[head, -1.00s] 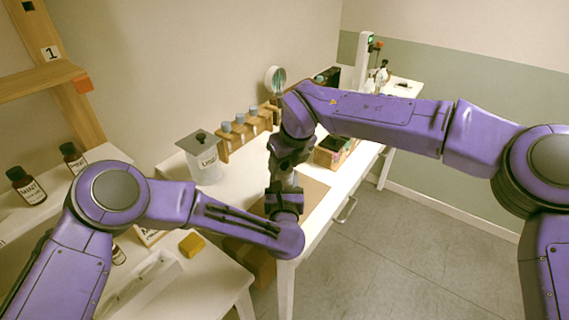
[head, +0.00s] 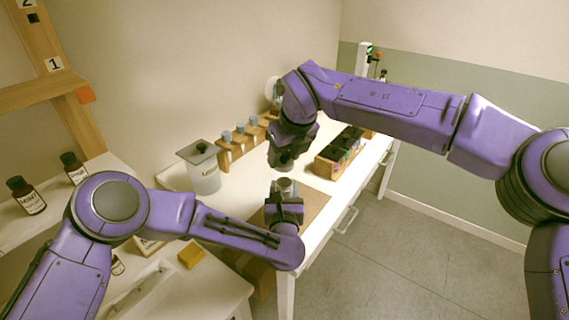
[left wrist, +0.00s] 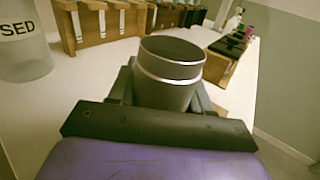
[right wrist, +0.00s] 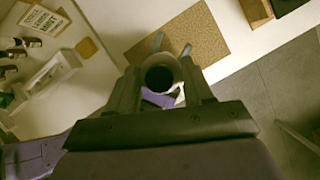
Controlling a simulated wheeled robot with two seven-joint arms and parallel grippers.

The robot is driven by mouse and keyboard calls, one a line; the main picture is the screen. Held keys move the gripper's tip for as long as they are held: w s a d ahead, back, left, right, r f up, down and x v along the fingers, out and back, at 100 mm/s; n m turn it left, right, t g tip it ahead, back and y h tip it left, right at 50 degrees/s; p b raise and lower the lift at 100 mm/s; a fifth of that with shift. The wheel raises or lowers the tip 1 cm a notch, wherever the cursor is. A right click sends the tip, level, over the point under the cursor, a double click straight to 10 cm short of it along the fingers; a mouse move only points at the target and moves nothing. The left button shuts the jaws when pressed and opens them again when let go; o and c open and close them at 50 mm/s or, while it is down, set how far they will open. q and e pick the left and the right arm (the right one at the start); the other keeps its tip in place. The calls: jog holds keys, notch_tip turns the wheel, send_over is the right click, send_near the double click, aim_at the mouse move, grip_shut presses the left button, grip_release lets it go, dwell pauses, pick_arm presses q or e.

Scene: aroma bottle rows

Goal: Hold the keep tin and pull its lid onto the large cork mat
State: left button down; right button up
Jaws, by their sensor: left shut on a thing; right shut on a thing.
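The keep tin (head: 285,186) is a grey metal cylinder, upright, with its open top showing in the left wrist view (left wrist: 167,92). My left gripper (head: 285,203) is shut around the tin from below in the head view. My right gripper (head: 284,160) is above the tin, with a gap between them. In the right wrist view a dark round piece (right wrist: 160,76), apparently the lid, sits between the fingers of my right gripper. The large cork mat (head: 315,203) lies flat on the white table, partly hidden behind my left gripper. It also shows in the right wrist view (right wrist: 200,35).
A lidded jar (head: 205,178) marked USED stands on the table left of the mat. A wooden rack (head: 238,148) with blue-capped bottles stands along the wall. A yellow block (head: 191,254) lies on the nearer left table.

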pick_arm(q)
jog(key=shift+c, duration=2)
grip_release()
